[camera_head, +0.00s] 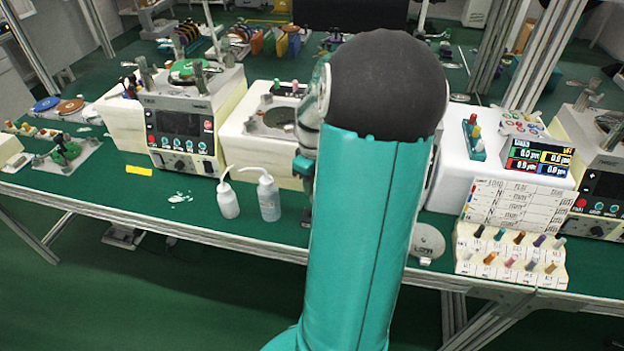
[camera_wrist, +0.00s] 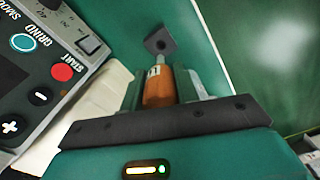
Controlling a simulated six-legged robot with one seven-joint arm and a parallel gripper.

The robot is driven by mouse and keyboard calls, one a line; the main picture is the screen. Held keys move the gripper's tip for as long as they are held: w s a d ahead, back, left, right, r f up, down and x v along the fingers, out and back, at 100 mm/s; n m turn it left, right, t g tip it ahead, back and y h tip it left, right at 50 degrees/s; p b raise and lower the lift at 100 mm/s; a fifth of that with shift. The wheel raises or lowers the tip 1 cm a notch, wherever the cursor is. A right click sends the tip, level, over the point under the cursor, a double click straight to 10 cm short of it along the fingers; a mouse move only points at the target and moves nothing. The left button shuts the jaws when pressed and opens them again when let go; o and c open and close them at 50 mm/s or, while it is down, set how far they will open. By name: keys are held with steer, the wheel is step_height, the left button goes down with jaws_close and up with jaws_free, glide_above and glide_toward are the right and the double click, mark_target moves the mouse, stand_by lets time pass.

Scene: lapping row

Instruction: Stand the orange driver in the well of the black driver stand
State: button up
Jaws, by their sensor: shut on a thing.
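In the wrist view my gripper (camera_wrist: 162,78) is shut on the orange driver (camera_wrist: 159,90), with a finger on each side of its handle. The driver's short grey shaft points away from the gripper. Beyond it, a small black block, which looks like the black driver stand (camera_wrist: 151,42), rests on the green bench top. A small round mark, apparently its well, shows on the block. The shaft's end lies close to the block in the picture; I cannot tell whether they touch. In the head view my arm hides the gripper, driver and stand.
A machine panel (camera_wrist: 45,75) with buttons is close on the left in the wrist view. In the head view two white bottles (camera_head: 269,198) stand left of my arm. A round metal plate (camera_head: 427,241) and a rack of coloured pegs (camera_head: 510,262) are at right.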

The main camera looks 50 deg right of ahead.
steer(key=shift+w+f, duration=0.1)
steer(key=shift+f, duration=4.05)
steer(key=o, duration=1.1)
step_height(320, 180, up, 14)
steer(key=shift+f, duration=0.1)
